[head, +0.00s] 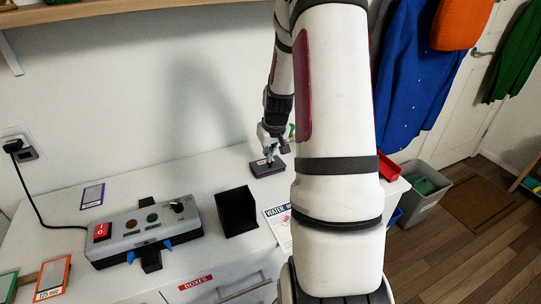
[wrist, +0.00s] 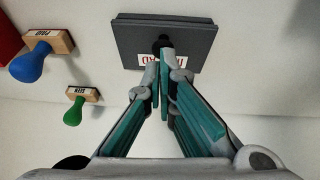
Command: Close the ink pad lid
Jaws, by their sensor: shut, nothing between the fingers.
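The ink pad (wrist: 195,35) is a dark grey, flat box with a white label (wrist: 183,75) on its near side, partly behind my fingers. It sits on the white counter, and in the head view the ink pad (head: 268,169) lies just left of my arm. Its lid looks flat over the base; I cannot tell whether it is fully down. A black knob shows at the lid's near edge. My gripper (wrist: 160,62) is shut and empty, with its fingertips at that knob; I cannot tell whether they touch. In the head view my gripper (head: 271,156) is just above the pad.
A blue-handled stamp (wrist: 40,57) and a green-handled stamp (wrist: 80,103) lie left of the pad in the wrist view. In the head view a black open box (head: 237,212), a paper sheet (head: 280,226) and a grey control box (head: 150,228) stand on the counter nearer me.

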